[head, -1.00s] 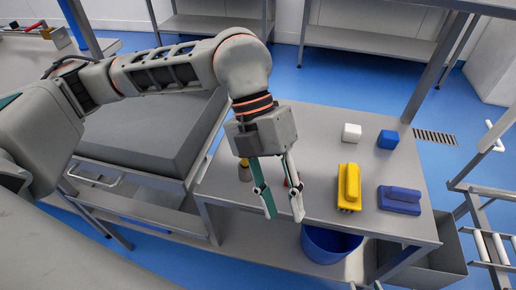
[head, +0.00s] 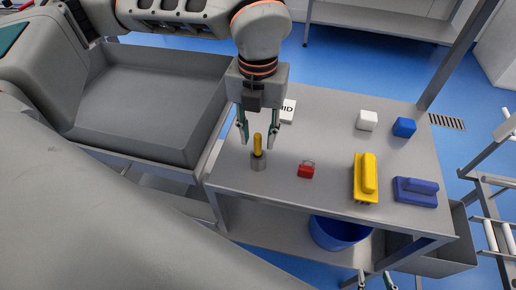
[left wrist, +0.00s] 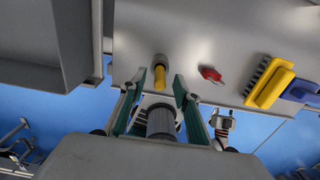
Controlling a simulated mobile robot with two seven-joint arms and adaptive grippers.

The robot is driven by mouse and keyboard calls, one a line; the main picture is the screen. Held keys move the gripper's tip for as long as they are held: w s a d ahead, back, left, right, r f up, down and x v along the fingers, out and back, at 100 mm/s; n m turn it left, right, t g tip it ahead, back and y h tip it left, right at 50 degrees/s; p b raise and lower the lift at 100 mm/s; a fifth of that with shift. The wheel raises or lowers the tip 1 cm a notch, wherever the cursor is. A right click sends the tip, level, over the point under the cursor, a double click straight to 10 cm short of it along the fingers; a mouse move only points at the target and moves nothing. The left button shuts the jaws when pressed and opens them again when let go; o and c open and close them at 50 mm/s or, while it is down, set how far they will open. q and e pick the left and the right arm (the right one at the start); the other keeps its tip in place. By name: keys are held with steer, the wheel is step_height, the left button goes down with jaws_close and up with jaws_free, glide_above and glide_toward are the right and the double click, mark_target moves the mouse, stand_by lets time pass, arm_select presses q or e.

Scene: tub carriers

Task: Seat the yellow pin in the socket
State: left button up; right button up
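The yellow pin (head: 257,143) stands upright in a short grey-brown cylindrical socket (head: 258,164) near the left side of the grey table. How deep it sits cannot be told. My left gripper (head: 258,138) is open and empty, with its fingertips apart on either side of the pin's upper part in the head view. In the left wrist view the pin (left wrist: 160,77) and socket (left wrist: 158,59) show beyond the open fingers (left wrist: 157,86), apart from them. My right gripper (head: 375,279) shows only its tips at the bottom edge, spread apart with nothing between them.
On the table (head: 320,135) are a red block-like item (head: 306,170), a yellow brush (head: 360,188), a blue one (head: 416,197), white (head: 367,120) and blue (head: 404,127) blocks and a white sign (head: 288,111). A grey tub (head: 150,110) stands left; a blue bucket (head: 335,232) sits below.

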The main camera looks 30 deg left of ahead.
mark_target(258, 151)
arm_select(q)
steer(key=shift+f, duration=1.55)
steer(key=shift+c, duration=0.3)
jaws_close()
